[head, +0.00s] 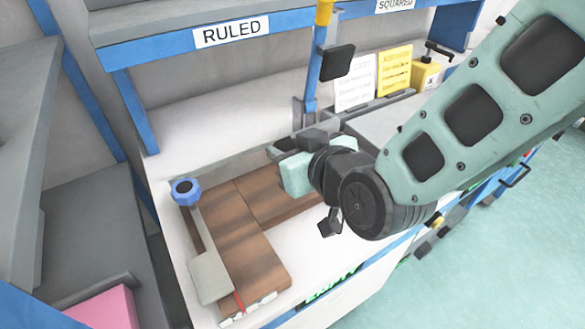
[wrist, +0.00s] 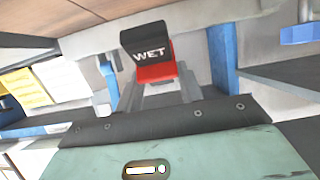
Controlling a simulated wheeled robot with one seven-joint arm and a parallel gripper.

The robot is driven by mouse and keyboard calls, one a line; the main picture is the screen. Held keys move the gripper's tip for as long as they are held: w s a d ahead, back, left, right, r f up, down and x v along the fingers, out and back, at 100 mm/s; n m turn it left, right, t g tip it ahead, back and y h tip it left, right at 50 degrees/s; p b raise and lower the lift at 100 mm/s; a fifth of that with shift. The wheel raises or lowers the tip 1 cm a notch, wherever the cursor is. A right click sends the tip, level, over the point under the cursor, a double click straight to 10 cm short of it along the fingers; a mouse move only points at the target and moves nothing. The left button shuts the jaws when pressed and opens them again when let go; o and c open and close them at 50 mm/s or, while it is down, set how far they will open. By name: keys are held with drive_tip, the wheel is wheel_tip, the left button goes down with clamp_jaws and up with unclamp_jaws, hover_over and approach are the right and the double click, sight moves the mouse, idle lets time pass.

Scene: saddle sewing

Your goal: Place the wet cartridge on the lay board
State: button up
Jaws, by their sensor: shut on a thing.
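The wet cartridge (wrist: 150,58) is a block with a black top marked WET and a red lower part. In the wrist view it sits between the two grey fingers of my gripper (wrist: 158,90), which is shut on it. In the head view my gripper's teal hand (head: 297,177) is over the far right part of an L-shaped brown wooden surface, apparently the lay board (head: 245,245). My arm and hand hide part of that area, and I cannot make out the cartridge there.
A bar with a blue knob (head: 186,190) and a grey plate (head: 209,277) runs along the left of the wood. A blue post, a dark hanging block (head: 337,62) and a RULED shelf (head: 225,35) stand behind. White and yellow cards (head: 394,70) are at the back right.

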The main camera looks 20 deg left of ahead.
drive_tip(key=shift+f, duration=2.4)
drive_tip(key=shift+f, duration=0.1)
drive_tip(key=shift+f, duration=0.15)
drive_tip(key=o, duration=1.1)
